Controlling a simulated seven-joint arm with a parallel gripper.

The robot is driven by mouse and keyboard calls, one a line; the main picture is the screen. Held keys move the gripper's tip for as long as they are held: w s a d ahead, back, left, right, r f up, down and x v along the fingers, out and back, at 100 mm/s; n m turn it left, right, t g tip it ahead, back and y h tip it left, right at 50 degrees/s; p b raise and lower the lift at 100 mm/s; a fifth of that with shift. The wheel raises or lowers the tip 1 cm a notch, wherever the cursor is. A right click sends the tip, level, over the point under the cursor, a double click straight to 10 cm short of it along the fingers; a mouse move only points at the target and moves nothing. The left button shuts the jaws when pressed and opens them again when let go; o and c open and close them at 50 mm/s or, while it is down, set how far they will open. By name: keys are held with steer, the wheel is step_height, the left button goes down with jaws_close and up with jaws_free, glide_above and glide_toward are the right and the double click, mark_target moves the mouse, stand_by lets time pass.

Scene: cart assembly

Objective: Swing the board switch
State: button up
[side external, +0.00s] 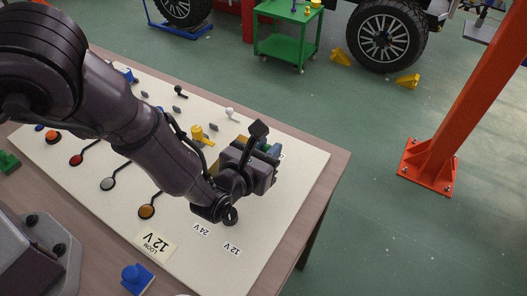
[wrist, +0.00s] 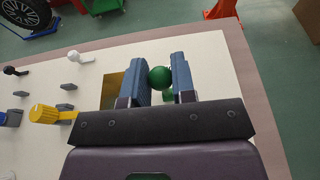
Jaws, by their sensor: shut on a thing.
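The board switch shows as a green ball knob (wrist: 160,77) with a smaller green piece (wrist: 168,96) just below it in the wrist view. My gripper (wrist: 164,68) has its two blue-grey fingers on either side of the knob, shut on it. In the side view my gripper (side external: 268,158) is low over the right part of the pale board (side external: 285,195). A bit of green (side external: 275,149) shows by the fingers there; the rest of the switch is hidden behind my gripper.
A yellow handle (wrist: 50,114) and a brass-coloured plate (wrist: 112,88) are left of my gripper. A blue block (side external: 137,277) sits near the front edge. The board's right end is clear.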

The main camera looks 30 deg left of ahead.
steer(key=shift+w, duration=0.5)
steer(key=shift+x, duration=0.8)
steer(key=shift+w+f, duration=0.15)
steer(key=shift+w, duration=0.45)
steer(key=o, duration=0.8)
steer(key=shift+s, duration=0.15)
